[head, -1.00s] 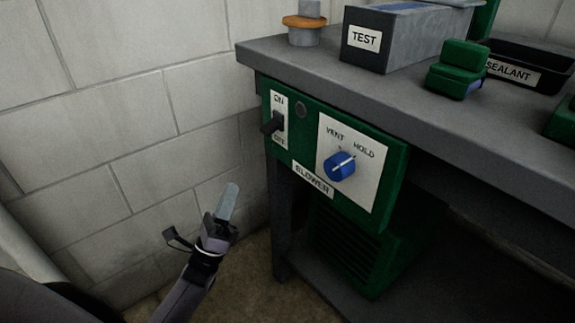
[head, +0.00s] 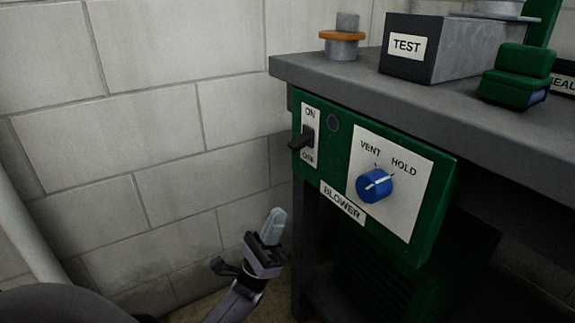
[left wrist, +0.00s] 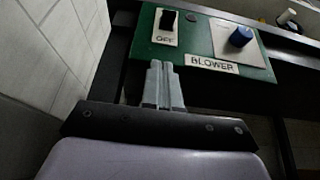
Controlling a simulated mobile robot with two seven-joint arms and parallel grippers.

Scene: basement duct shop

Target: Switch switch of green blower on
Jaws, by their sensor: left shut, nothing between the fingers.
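The green blower (head: 439,195) is a panel under the front of the grey bench, with a BLOWER label. Its black toggle switch (head: 302,139) sits on a white plate at the panel's left, between ON above and OFF below. The lever sticks out and appears tilted down toward OFF. The switch also shows in the left wrist view (left wrist: 168,20). My left gripper (head: 274,222) is shut and empty, below and left of the switch, apart from it. In the left wrist view its fingers (left wrist: 160,68) point up toward the panel. My right gripper is not in view.
A blue knob (head: 375,186) marked VENT and HOLD is right of the switch. A dark round spot (head: 333,123) is beside the switch plate. The bench (head: 420,100) overhangs above, carrying a TEST bin (head: 433,50). A block wall (head: 150,120) stands at left.

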